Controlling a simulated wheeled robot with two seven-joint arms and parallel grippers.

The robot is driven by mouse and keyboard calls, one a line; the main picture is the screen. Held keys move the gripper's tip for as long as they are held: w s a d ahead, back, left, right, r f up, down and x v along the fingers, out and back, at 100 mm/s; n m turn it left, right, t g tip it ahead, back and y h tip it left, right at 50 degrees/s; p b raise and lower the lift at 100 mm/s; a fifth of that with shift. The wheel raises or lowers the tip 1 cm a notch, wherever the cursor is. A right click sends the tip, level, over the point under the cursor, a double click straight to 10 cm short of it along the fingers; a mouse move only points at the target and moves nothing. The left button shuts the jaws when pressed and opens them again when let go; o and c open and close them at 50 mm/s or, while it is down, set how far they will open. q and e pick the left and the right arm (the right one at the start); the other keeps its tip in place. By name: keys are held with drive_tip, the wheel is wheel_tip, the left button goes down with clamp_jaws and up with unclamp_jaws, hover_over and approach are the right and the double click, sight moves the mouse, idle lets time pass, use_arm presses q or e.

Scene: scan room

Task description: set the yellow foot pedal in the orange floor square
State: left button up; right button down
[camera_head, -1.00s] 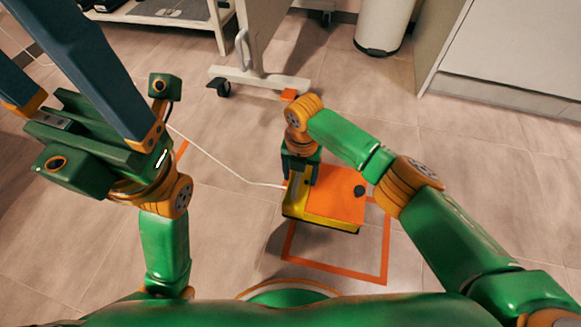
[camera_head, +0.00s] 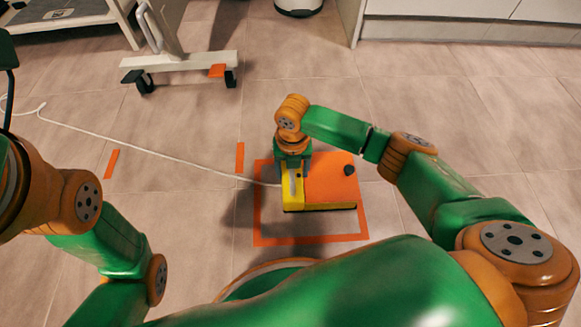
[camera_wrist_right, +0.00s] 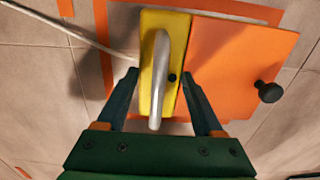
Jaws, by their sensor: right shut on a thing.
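The foot pedal has a yellow body (camera_head: 325,207) with a flat orange plate, a black knob and a grey bar handle. My right gripper (camera_head: 293,178) is shut on it from above at the handle side. In the right wrist view, the fingers (camera_wrist_right: 158,78) stand on either side of the yellow body and the grey handle (camera_wrist_right: 160,75). The orange floor square (camera_head: 310,239) is a taped outline. The pedal appears within or over it, covering its middle and part of its right side; any gap to the floor is unclear. My left arm shows at the left, its fingers out of frame.
A white cable (camera_head: 150,151) runs from the pedal leftward across the floor. Short orange tape strips (camera_head: 111,163) lie left of the square. A wheeled stand (camera_head: 180,62) is at the back left, cabinets (camera_head: 460,28) at the back right. The floor right of the square is clear.

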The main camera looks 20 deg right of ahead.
drive_tip(key=shift+c, duration=0.2)
unclamp_jaws()
drive_tip(key=shift+r, duration=0.1)
drive_tip(key=shift+r, duration=0.1)
